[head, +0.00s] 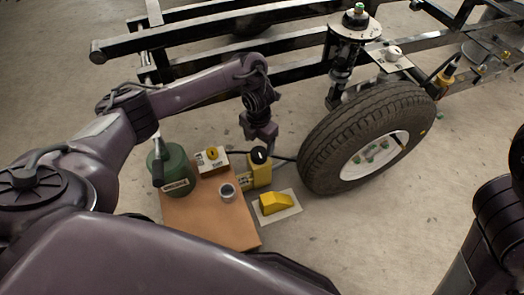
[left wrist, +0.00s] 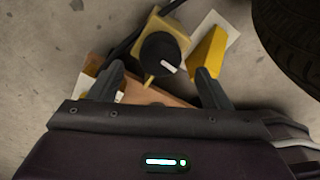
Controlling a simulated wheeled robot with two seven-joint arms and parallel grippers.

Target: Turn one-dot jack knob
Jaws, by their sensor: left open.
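A yellow jack (head: 260,174) stands on the floor beside the tyre, with a round black knob (head: 260,155) on top. The left wrist view shows the yellow jack body (left wrist: 184,38) and the black knob (left wrist: 158,50), which bears a white pointer mark. I cannot make out any dots on it. My left gripper (head: 259,140) is just above the knob, pointing down. In the left wrist view its two fingers (left wrist: 159,82) are spread apart with nothing between them, and the knob lies beyond the tips. My right gripper is out of view; only part of my right arm shows.
The wheel (head: 330,140) stands close right of the jack. A yellow wedge (head: 275,203) lies on a pale sheet in front. The black frame (head: 200,65) is behind.

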